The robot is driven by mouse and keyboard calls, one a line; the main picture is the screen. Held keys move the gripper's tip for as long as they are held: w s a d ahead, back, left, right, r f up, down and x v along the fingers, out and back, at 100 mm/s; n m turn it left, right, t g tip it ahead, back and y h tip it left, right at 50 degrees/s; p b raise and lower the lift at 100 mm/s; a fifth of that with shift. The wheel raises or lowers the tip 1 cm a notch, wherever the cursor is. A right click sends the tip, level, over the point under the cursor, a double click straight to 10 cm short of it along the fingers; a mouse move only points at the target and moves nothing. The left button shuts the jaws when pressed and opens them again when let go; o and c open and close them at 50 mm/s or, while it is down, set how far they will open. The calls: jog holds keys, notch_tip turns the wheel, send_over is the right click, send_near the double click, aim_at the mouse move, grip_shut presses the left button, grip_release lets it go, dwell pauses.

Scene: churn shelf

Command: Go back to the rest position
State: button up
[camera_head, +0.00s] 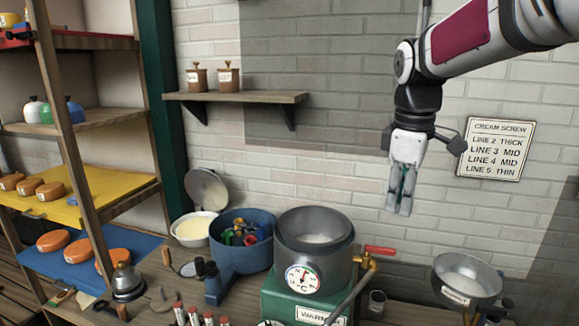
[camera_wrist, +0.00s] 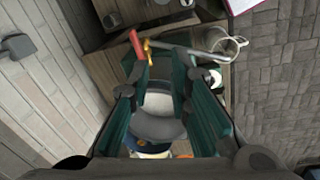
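My gripper (camera_head: 398,206) hangs in the air at the upper right, pointing down, in front of the brick wall and well above the bench. In the wrist view my gripper (camera_wrist: 159,68) shows two dark teal fingers standing apart. Nothing is held between them. Through the gap I see the grey metal pot (camera_wrist: 160,105) far below. In the head view the pot (camera_head: 314,243), with a dial on its front, sits on a green warming base (camera_head: 285,299), left of and below my gripper.
A red-handled tap (camera_head: 380,250) and a steel bowl (camera_head: 468,281) stand right of the pot. A blue tub (camera_head: 241,256) with coloured items stands left. A wall shelf (camera_head: 235,97) holds two small jars. A sign (camera_head: 496,148) hangs right. The air around my gripper is clear.

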jog(key=s+a+f+m+t, duration=0.1)
jog(key=s+m, duration=0.4)
jog(key=s, duration=0.6)
jog(key=s+a+f+m+t, duration=0.1)
jog(key=s+m, duration=0.5)
jog(key=s, duration=0.6)
jog(key=shift+s+a+f+t+y, duration=0.25)
jog(key=shift+a+f+t, duration=0.2)
jog(key=shift+t, duration=0.65)
dwell(4.6)
